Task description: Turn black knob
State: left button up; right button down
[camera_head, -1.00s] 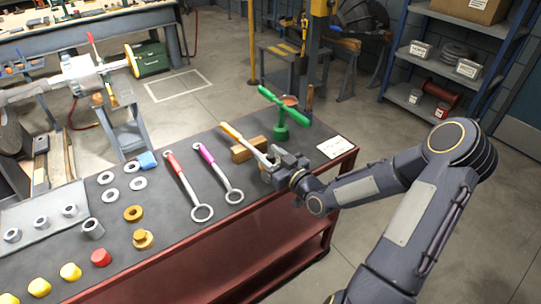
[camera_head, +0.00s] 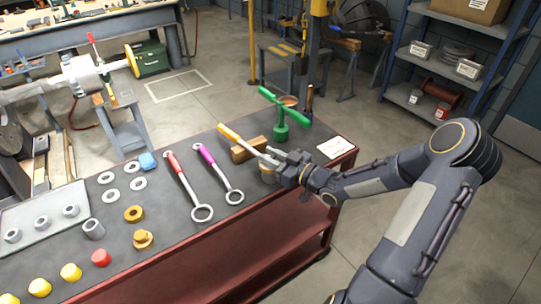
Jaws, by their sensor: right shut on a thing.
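My right gripper (camera_head: 284,171) is at the right part of the workbench top, shut on the grey end of an orange-handled tool (camera_head: 236,136). The tool leans over a wooden block (camera_head: 248,149), its handle pointing to the back left. The jaws hide much of the gripped end. I cannot make out a black knob anywhere in this view. My left gripper is not in view.
A green cross-handled piece (camera_head: 282,118) stands just behind my gripper. A red-handled wrench (camera_head: 185,182) and a purple-handled wrench (camera_head: 218,168) lie to its left. Several washers and nuts lie further left. A white label (camera_head: 335,147) is at the right edge.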

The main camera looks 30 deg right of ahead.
jog(key=shift+n, duration=0.3)
jog(key=c, duration=1.3)
grip_release()
jog(key=shift+o, duration=0.2)
jog(key=v, duration=0.7)
jog(key=shift+s+d, duration=0.2)
jog(key=shift+s, duration=0.15)
